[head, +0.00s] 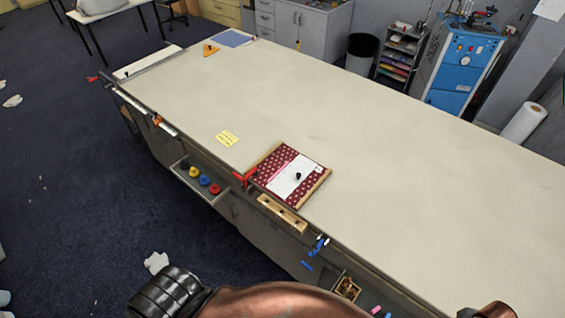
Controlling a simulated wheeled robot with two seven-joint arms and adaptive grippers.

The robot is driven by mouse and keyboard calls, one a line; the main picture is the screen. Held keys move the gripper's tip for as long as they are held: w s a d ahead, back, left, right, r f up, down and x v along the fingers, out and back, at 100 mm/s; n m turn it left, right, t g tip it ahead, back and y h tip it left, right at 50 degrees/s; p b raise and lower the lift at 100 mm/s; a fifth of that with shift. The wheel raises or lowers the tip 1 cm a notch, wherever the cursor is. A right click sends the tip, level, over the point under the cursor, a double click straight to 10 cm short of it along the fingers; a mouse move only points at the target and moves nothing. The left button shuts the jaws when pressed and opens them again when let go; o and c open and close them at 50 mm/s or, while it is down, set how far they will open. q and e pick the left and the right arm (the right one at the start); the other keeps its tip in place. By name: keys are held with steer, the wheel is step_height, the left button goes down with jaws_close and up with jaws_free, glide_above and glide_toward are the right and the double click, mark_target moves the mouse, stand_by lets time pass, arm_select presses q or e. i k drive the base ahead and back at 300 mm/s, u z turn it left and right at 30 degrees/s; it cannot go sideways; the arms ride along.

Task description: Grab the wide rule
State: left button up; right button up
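A wide, flat white piece (293,178) with a black knob and a pink line along one edge lies on dark red dotted cloth (269,166), near the table's front edge. It may be the wide rule. A long white strip with a grey edge (147,63) lies across the far left end of the table and also looks rule-like; I cannot tell for sure which is meant. Neither of my grippers is in view; only copper and black parts of my arms show along the bottom edge.
The long pale table (420,190) is mostly bare. A yellow note (227,138), a red clamp (244,178), and a wooden block (282,214) are near its front edge. An orange triangle (210,50) and blue sheet (234,38) lie at the far end.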

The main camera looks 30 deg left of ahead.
mark_target(288, 179)
steer(key=u, duration=0.75)
steer(key=i, duration=0.85)
steer(key=u, duration=1.2)
steer(key=i, duration=0.3)
steer(key=u, duration=0.35)
